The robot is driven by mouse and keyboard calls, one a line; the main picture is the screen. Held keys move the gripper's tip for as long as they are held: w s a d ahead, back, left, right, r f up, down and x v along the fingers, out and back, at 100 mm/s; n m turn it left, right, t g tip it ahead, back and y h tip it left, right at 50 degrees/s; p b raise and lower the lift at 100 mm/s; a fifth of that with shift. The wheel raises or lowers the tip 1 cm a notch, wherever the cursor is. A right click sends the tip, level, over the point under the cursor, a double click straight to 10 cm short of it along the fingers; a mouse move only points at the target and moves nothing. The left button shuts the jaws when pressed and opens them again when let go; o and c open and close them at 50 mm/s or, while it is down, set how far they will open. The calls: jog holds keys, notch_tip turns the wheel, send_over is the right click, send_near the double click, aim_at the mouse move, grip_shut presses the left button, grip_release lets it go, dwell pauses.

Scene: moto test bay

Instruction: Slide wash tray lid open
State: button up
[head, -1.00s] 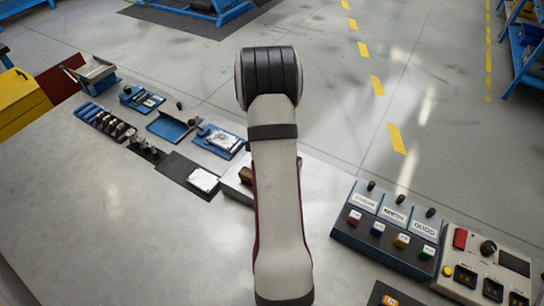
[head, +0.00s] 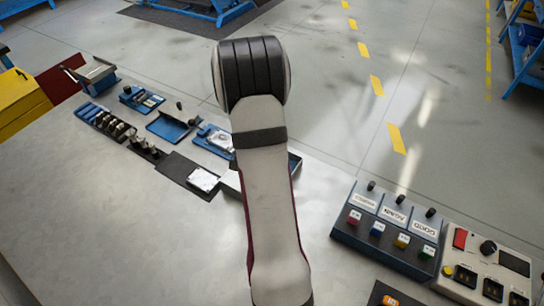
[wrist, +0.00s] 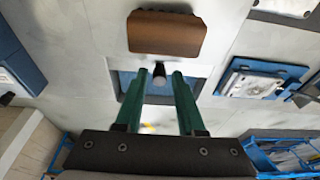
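The wash tray (head: 230,182) is a pale box on the bench, mostly hidden behind my arm in the head view. In the wrist view I take the framed rectangle with a blue inside (wrist: 127,79) to be part of it. A small knob with a dark top and pale stem (wrist: 159,76) stands there, probably the lid's handle. My gripper (wrist: 158,74) has two green fingers, one on each side of the knob, with a gap showing at both sides. The fingers are apart and hold nothing. The gripper is hidden in the head view.
A brown block (wrist: 166,33) lies just beyond the fingertips. A blue tray with a pale part (wrist: 258,83) is to the right. In the head view, a button panel (head: 388,232) stands at right and blue fixtures (head: 170,127) at left.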

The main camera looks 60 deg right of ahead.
jog(key=v, duration=0.2)
jog(key=d+v, duration=0.1)
jog(key=v, duration=0.4)
jog(key=shift+d+r, duration=0.15)
jog(key=shift+d, duration=0.25)
jog(key=w+a+r+n+y, duration=0.1)
jog(key=a+r+n, duration=0.35)
jog(key=a, duration=0.85)
jog(key=s+a+r+n+y, duration=0.1)
jog(key=s+a, duration=0.3)
jog(key=a, duration=0.4)
jog(key=s+a+r+n+y, duration=0.1)
jog(key=s+a+n, duration=0.3)
jog(key=a, duration=0.4)
jog(key=s+a+r+n+y, duration=0.1)
jog(key=s+a+r+n, duration=0.1)
jog(key=s+a, duration=0.4)
jog(key=shift+s+a+r+n+y, duration=0.1)
jog(key=shift+a+n+y, duration=0.3)
jog(key=shift+a, duration=0.95)
